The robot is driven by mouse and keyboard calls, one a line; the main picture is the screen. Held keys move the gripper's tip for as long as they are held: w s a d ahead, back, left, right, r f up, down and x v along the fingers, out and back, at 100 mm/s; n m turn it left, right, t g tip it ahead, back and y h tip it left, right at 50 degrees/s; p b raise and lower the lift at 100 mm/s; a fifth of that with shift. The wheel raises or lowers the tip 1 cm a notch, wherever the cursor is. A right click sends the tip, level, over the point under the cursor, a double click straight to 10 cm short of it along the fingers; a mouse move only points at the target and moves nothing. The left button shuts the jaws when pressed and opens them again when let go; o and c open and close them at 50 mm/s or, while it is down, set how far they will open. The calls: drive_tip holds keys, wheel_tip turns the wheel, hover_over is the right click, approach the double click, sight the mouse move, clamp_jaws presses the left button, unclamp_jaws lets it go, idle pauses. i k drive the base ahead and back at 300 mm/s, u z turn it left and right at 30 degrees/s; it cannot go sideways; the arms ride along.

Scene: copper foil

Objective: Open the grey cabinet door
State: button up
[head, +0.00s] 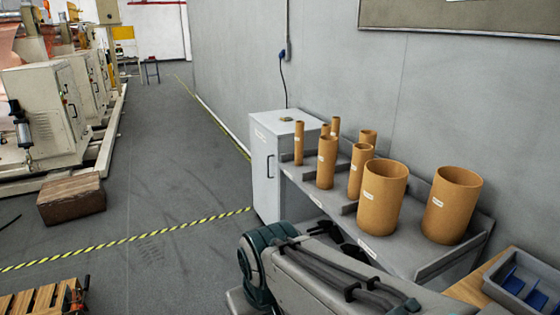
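The grey cabinet (264,190) stands against the wall, left of a shelf of brown tubes. Its narrow door face has a dark vertical handle (270,166) and a small label near the top. The door looks shut. My arm (330,285) reaches across the bottom foreground, to the right of and nearer than the cabinet. Dark parts that look like my gripper (340,236) show just behind the arm, below the shelf edge and apart from the handle. The arm hides much of them, and the fingers cannot be made out.
A grey sloped shelf (400,258) with several brown tubes adjoins the cabinet's right side. A blue-grey tray (525,285) is at bottom right. A brown block (70,198) and a slatted pallet (40,300) lie left. The floor left of the cabinet, crossed by yellow-black tape (130,238), is clear.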

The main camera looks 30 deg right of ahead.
sight(265, 146)
drive_tip(key=z, duration=0.65)
drive_tip(key=i, duration=3.5)
drive_tip(key=u, duration=0.7)
